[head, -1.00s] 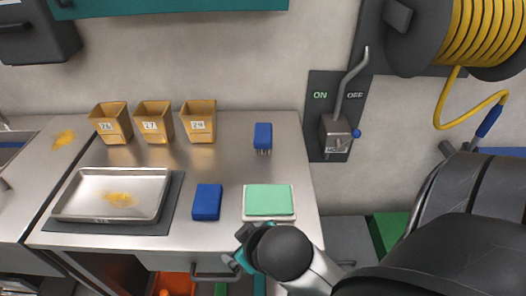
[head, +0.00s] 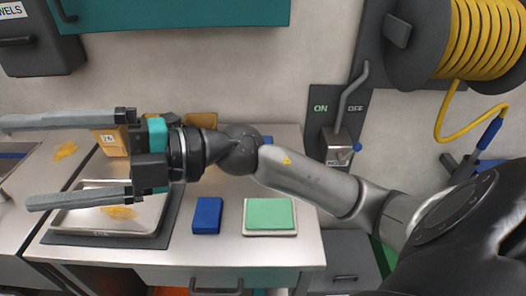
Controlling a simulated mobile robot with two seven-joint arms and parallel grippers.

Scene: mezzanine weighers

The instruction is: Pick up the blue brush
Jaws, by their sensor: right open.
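The blue brush (head: 267,140) is at the back right of the steel bench, almost wholly hidden behind my right arm; only a sliver of blue shows. My right gripper (head: 18,163) is wide open and empty, its two long fingers pointing left, raised above the left part of the bench. It is well to the left of the brush and apart from it. My left gripper is not in view.
A blue block (head: 207,215) and a green pad on a white tray (head: 270,232) lie at the bench front. A metal tray (head: 75,221) with yellow grains is at left. Bin 26 (head: 112,146) stands behind the gripper. A lever switch (head: 338,145) is on the wall.

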